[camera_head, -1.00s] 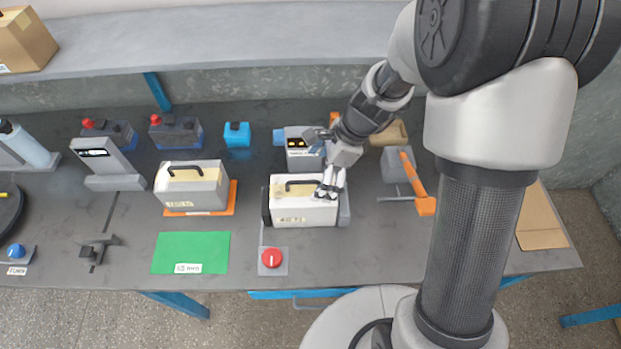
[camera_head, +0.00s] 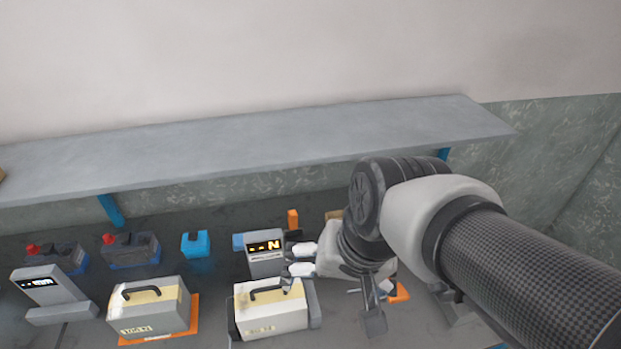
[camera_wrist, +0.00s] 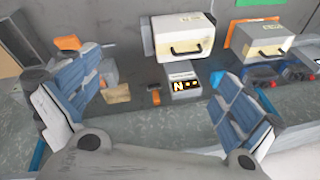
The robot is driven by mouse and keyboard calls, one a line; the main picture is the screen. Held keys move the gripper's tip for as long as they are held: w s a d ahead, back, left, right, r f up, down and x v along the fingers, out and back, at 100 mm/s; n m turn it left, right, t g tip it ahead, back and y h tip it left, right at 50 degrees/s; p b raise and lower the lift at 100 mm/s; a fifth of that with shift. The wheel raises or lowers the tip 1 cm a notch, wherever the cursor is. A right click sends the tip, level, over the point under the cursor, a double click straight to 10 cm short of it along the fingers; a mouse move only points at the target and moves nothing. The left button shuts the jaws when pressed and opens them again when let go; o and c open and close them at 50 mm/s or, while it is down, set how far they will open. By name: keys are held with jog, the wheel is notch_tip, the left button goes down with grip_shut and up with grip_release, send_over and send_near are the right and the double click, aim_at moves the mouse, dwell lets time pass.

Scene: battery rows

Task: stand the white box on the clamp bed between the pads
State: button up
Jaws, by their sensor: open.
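The white box (camera_head: 275,316), with a dark handle on top and a yellowish strip, stands upright on the clamp bed. A dark pad (camera_head: 233,326) is at its left and a grey pad (camera_head: 313,305) at its right; I cannot tell whether they touch it. In the wrist view the white box (camera_wrist: 183,38) shows at top centre, apart from my fingers. The bed under the box is mostly hidden.
A similar pale box (camera_head: 150,310) stands on an orange mat (camera_head: 193,312) to the left. A display unit (camera_head: 265,252) stands just behind the white box. A blue block (camera_head: 196,243) and dark batteries (camera_head: 131,249) are farther back. A grey shelf (camera_head: 250,140) overhangs the rear.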

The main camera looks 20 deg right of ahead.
jog(key=s+d+r+n+t+h, duration=0.1)
jog(key=s+d+n, duration=0.1)
jog(key=s+n, duration=0.2)
jog(key=shift+s+d+r, duration=0.35)
jog(key=shift+s, duration=0.2)
dwell(0.9)
